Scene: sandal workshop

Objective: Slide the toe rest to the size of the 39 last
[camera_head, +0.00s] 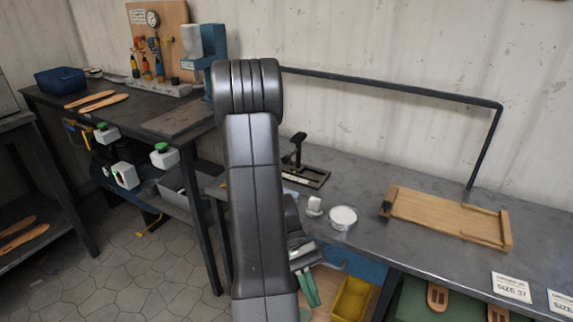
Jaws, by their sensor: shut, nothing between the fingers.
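A wooden board (440,212) lies on the right bench, with a raised wooden end at its right and a small dark block (386,209) at its left end. Behind my arm's right side, a black upright post (298,150) stands on a dark slotted plate (315,181). I cannot tell which of these parts is the toe rest. Two wooden sole shapes, (437,297) and (497,314), show below the bench edge; no size is readable on them. My gripper (307,290), with green fingers, points down in front of the bench, shut and empty, apart from the board.
A card reading SIZE 37 (511,288) lies near the front edge. A yellow bin (352,299) is below. A black rail (400,90) rises behind the bench.

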